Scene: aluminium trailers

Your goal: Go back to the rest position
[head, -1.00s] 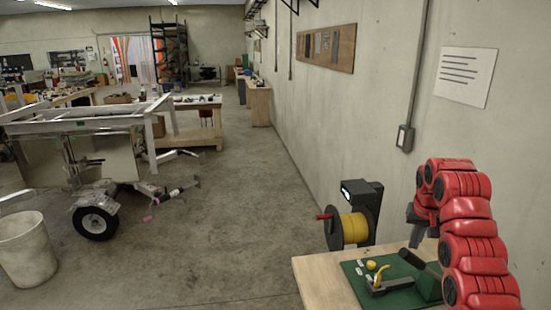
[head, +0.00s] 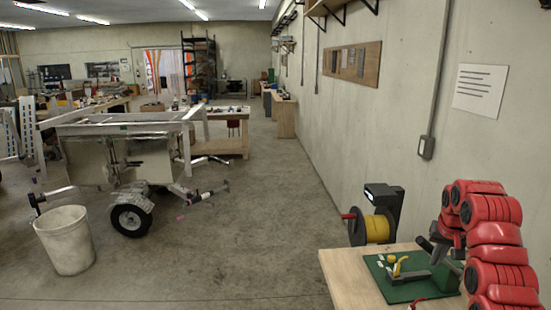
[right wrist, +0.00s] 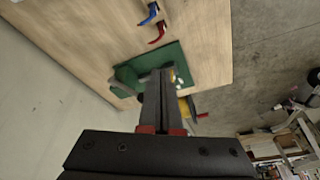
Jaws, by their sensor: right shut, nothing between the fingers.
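My right arm is red and comes in at the right of the head view. Its dark gripper (head: 432,249) hangs above the right part of the green mat (head: 398,291) on the wooden table (head: 343,276). In the right wrist view the gripper's two fingers (right wrist: 159,100) lie together, shut and empty, pointing over the green mat. My left gripper is not in view.
A yellow reel (head: 377,229) stands beside the table near the wall. The mat holds a dark tool with a yellow lever (head: 397,267). A trailer (head: 125,160) and a white bin (head: 65,240) stand at left. Bare floor lies between.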

